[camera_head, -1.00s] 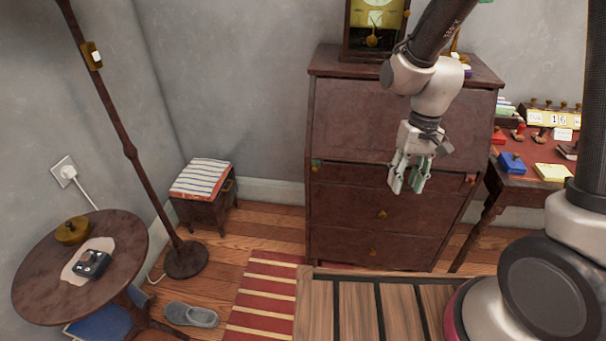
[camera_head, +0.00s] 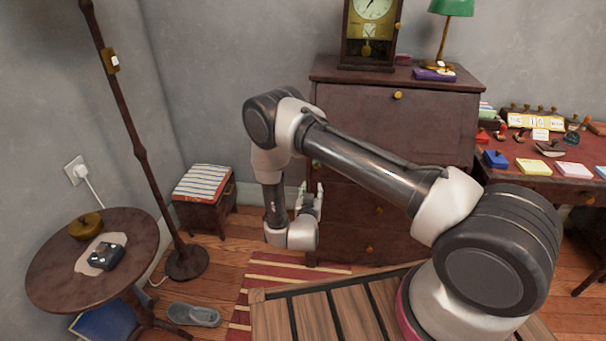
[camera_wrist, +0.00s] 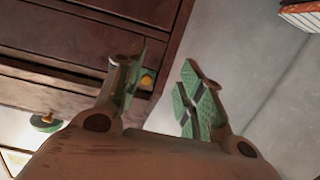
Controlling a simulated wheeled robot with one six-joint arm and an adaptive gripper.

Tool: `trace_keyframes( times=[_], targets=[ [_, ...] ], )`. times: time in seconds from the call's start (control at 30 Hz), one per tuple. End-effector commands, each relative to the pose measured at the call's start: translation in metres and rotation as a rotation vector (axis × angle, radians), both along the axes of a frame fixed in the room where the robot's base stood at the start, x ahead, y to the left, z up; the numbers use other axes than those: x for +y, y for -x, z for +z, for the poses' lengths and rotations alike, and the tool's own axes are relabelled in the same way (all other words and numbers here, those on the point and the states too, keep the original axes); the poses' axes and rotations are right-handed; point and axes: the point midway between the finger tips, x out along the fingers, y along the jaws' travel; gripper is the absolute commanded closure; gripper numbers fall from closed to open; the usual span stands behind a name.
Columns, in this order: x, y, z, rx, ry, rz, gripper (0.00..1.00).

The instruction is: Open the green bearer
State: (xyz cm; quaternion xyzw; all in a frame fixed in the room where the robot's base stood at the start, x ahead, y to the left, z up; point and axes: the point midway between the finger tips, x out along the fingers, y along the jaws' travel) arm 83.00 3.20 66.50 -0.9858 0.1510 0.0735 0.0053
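The green bearer (camera_head: 316,163) is a small green-fronted piece with a brass knob at the upper left of the dark wooden bureau (camera_head: 385,125), below its closed slanted lid. It looks pushed in. My gripper (camera_head: 312,188) is just below and in front of it, fingers pointing up. In the wrist view my gripper (camera_wrist: 161,76) is open and empty, with green pads apart. A brass knob (camera_wrist: 148,79) near the bureau's edge shows beside the left finger, which partly hides what surrounds it; it looks like the bearer's knob. I cannot tell whether the finger touches it.
A clock (camera_head: 369,32) and a green lamp (camera_head: 451,8) stand on the bureau. A stool with a striped cushion (camera_head: 204,183) and a floor lamp pole (camera_head: 138,150) stand left. A round table (camera_head: 60,270) is front left. A stamp desk (camera_head: 540,180) is right.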

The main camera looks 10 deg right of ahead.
Motion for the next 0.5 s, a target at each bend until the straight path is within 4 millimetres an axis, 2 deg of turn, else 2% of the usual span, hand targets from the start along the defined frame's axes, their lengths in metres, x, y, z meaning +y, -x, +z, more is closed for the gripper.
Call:
trace_keyframes(
  times=[0.03, 0.1, 0.17, 0.27, 0.5],
  targets=[
    [-0.006, -0.001, 0.014, -0.054, 0.013, -0.012, 0.62],
    [-0.008, -0.001, 0.028, -0.111, 0.028, -0.014, 0.62],
    [-0.009, -0.003, 0.035, -0.137, 0.035, -0.013, 0.62],
    [-0.012, -0.012, 0.038, -0.150, 0.036, -0.013, 0.62],
    [-0.026, -0.051, 0.038, -0.148, 0.034, -0.013, 0.62]
  ],
)
